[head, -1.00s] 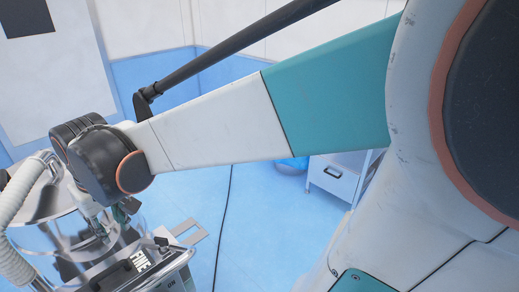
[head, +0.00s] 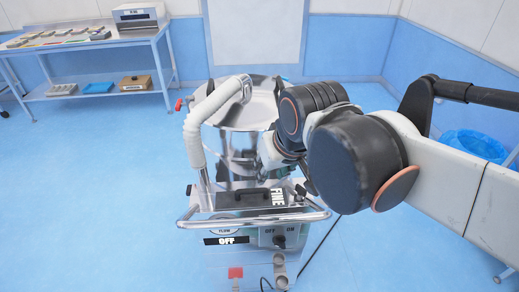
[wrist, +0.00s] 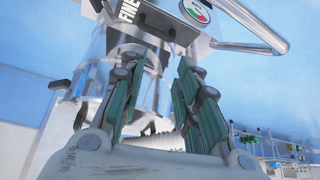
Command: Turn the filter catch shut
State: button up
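A shiny metal vacuum machine (head: 235,145) stands upright in the middle of the head view. Its filter housing (head: 245,198), a dark block marked FINE, sits at the front behind a tubular handle (head: 255,216). The dark block also shows at the top of the wrist view (wrist: 165,22). I cannot tell for sure which part is the filter catch; a small dark lever (wrist: 60,85) shows at the left in the wrist view. My gripper (wrist: 158,75) is open, its green-padded fingers apart with nothing seen between them, pointing at the machine. In the head view my wrist hides its fingers.
A ribbed white hose (head: 197,140) rises on the machine's left. A blue-shelved table (head: 95,45) with packs stands back left. The floor at left is clear.

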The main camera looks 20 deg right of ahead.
jog(key=shift+c, duration=0.2)
jog(key=c, duration=0.4)
jog(key=shift+w+d, duration=0.25)
jog(key=shift+w, duration=0.05)
grip_shut()
jog(key=m+g+h+p, duration=0.3)
jog(key=m+g+h, duration=0.15)
jog(key=m, duration=0.95)
send_over(304, 179)
jog(key=a, duration=0.3)
notch_tip(304, 179, down, 15)
jog(key=shift+y, duration=0.45)
jog(key=b+x, duration=0.1)
jog(key=x, duration=0.2)
jog(key=b+x, duration=0.1)
jog(key=x, duration=0.2)
jog(key=s+b+x, duration=0.1)
jog(key=x, duration=0.3)
jog(key=shift+f, duration=0.1)
jog(key=shift+s+a+r+b, duration=0.15)
jog(key=shift+s+a+b, duration=0.15)
jog(key=shift+a, duration=0.65)
jog(key=shift+s+a+r+b, duration=0.15)
jog(key=shift+s+a, duration=0.2)
jog(key=shift+a, duration=0.65)
